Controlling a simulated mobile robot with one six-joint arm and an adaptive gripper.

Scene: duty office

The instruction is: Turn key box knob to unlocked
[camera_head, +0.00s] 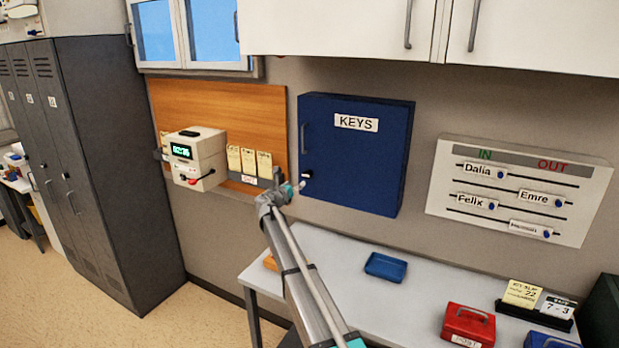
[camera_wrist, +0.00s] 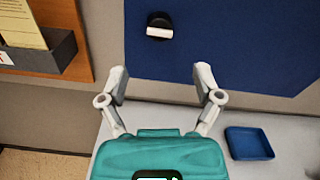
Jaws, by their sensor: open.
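The key box (camera_head: 365,160) is a blue wall cabinet with a KEYS label and a grey handle at its left edge. Its door looks closed. The knob (camera_head: 307,174) sits low on the left of the door. In the wrist view the knob (camera_wrist: 159,26) is a dark round base with a white bar lying about level. My gripper (camera_wrist: 160,78) is open and empty, its two fingers spread below the knob in that view and apart from it. In the head view my gripper (camera_head: 293,187) is at the lower left corner of the box, close to the knob.
A time clock (camera_head: 197,160) and a card rack (camera_head: 250,182) are on the wall left of the box. An IN/OUT board (camera_head: 518,190) hangs to the right. Below is a white table (camera_head: 330,262) with a blue tray (camera_head: 386,267) and a red cash box (camera_head: 468,325).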

